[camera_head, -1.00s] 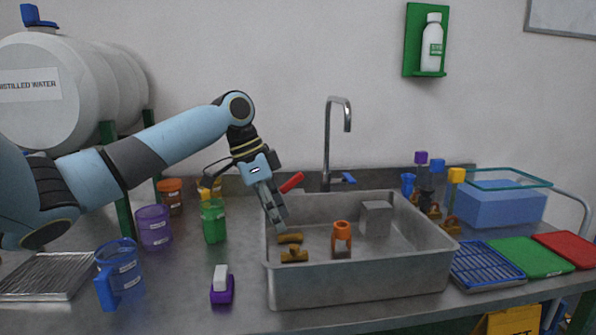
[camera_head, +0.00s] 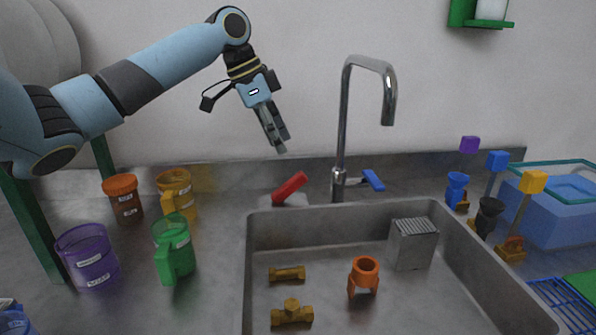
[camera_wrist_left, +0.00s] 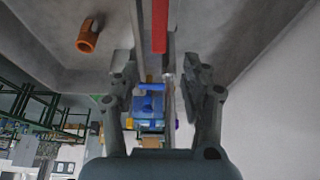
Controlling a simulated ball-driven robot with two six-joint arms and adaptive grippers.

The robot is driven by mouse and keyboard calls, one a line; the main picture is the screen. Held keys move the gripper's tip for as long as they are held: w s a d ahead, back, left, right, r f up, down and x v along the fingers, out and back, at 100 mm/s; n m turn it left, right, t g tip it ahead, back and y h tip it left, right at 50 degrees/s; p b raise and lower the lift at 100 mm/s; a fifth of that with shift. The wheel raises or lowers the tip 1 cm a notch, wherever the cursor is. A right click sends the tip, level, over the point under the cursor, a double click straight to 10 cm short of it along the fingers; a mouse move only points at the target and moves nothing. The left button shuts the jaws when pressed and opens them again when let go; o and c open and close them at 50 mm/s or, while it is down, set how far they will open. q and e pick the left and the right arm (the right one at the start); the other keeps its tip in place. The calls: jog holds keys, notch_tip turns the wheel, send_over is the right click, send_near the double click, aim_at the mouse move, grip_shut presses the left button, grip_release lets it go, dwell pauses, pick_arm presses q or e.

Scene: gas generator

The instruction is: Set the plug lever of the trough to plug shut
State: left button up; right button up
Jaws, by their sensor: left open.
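The trough (camera_head: 340,226) is the grey metal basin set in the counter. The red plug lever (camera_head: 290,188) stands at its back left corner, tilted with its free end up to the right. In the left wrist view the lever (camera_wrist_left: 159,26) is a red bar at the top, in line with the gap between the fingers. My left gripper (camera_head: 282,150) points down, above the lever and apart from it. Its fingers (camera_wrist_left: 166,80) are spread with nothing between them. The plug itself cannot be made out. My right gripper is not in view.
The tap (camera_head: 344,130) with its blue handle (camera_head: 373,180) rises right of the lever. An orange fitting (camera_head: 364,275), brass pieces (camera_head: 292,314) and a grey block (camera_head: 411,245) lie in the trough. Green (camera_head: 173,248) and yellow (camera_head: 177,192) mugs stand to the left.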

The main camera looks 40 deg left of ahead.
aim_at(296, 176)
pick_arm(q)
jog(key=x, duration=1)
jog(key=shift+d+f, duration=0.15)
jog(key=shift+f, duration=0.2)
grip_shut()
